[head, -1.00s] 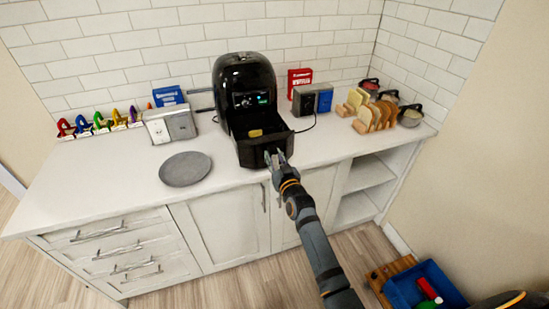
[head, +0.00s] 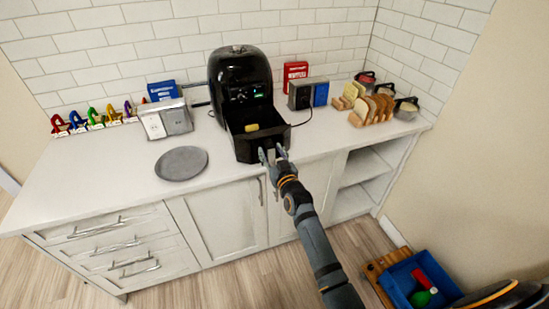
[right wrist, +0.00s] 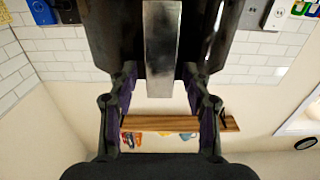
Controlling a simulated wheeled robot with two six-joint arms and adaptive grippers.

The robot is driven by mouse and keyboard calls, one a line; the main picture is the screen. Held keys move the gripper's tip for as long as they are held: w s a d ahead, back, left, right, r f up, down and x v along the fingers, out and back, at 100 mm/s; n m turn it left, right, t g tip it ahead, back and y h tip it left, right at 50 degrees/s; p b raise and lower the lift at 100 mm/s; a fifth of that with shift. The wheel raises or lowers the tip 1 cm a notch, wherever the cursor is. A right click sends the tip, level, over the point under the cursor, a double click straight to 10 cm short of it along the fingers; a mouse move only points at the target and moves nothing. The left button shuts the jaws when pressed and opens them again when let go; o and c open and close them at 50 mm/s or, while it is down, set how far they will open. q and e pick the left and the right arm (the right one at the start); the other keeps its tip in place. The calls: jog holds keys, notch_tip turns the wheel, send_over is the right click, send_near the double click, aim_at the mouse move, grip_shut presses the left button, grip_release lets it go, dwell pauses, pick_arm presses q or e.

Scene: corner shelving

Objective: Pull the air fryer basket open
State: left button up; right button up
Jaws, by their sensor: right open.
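The black air fryer (head: 240,75) stands against the tiled wall on the counter. Its basket (head: 247,151) is out toward the front, with its inside showing and a yellow piece of food (head: 251,127) in it. My right gripper (head: 273,156) is open at the front of the basket. In the right wrist view the silver handle (right wrist: 162,48) lies between the two spread fingers of the gripper (right wrist: 160,80), with a gap on each side. My left gripper is out of view.
A grey plate (head: 181,164) lies left of the fryer. Bread slices in a rack (head: 372,108) and several lidded jars are on the right. A blue bin (head: 420,282) is on the floor.

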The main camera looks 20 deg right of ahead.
jog(key=s, duration=1.1)
jog(key=shift+s+d, duration=0.2)
jog(key=shift+s, duration=0.1)
jog(key=s+d+f+g, duration=0.1)
jog(key=s+f+g, duration=0.3)
jog(key=f, duration=0.8)
jog(key=s+f+g, duration=0.2)
jog(key=s+f, duration=0.3)
jog(key=f, duration=0.8)
jog(key=s+d+f+g, duration=0.1)
jog(key=s+f+g, duration=0.3)
jog(key=f, duration=0.8)
jog(key=s+d+f+g, duration=0.2)
jog(key=s+f, duration=0.3)
jog(key=s, duration=0.5)
jog(key=s+d+f+g+h, duration=0.1)
jog(key=s+d+f+g, duration=0.1)
jog(key=s+f, duration=0.4)
jog(key=s+d+f+g, duration=0.2)
jog(key=s+f, duration=0.4)
jog(key=s, duration=1)
jog(key=shift+d+f+g, duration=0.15)
jog(key=shift+d+g, duration=0.05)
jog(key=shift+g, duration=0.2)
